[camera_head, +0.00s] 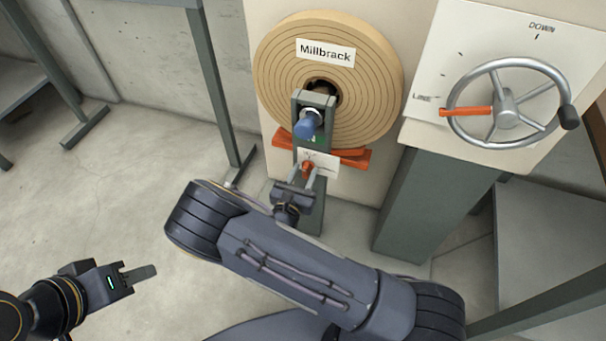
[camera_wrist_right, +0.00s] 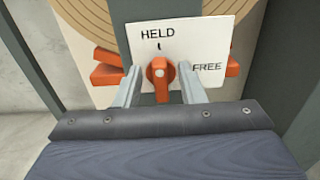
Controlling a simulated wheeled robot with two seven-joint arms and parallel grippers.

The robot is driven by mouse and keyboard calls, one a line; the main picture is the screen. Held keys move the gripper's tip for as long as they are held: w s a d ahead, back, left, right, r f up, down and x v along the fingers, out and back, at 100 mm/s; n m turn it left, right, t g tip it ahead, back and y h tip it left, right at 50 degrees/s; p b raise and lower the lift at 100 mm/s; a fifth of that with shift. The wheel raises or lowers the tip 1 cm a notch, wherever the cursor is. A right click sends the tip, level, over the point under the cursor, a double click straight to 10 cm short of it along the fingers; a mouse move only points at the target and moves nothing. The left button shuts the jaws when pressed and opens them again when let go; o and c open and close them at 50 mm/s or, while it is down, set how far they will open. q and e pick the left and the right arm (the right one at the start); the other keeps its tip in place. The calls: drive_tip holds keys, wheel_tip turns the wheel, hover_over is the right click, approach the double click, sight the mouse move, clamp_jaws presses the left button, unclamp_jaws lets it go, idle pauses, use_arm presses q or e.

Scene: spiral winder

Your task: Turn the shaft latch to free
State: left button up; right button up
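The shaft latch (camera_wrist_right: 160,82) is an orange knob on a white plate (camera_wrist_right: 220,38) marked HELD at the top and FREE at the right. The knob stands upright, in line with the HELD mark. It also shows small in the head view (camera_head: 307,168). My right gripper (camera_wrist_right: 160,76) is open, with one finger on each side of the knob and a gap visible on both sides. In the head view my right gripper (camera_head: 308,177) reaches up to the plate. My left gripper (camera_head: 140,274) is low at the left, seen side-on and away from everything.
A large wound roll labelled Millbrack (camera_head: 280,60) sits above the latch, with a blue-ended shaft (camera_head: 308,124) at its centre. Orange blocks (camera_head: 352,158) lie below it. A handwheel (camera_head: 507,112) with an orange pointer is at the right. Open floor (camera_head: 100,200) lies left.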

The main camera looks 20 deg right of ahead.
clamp_jaws()
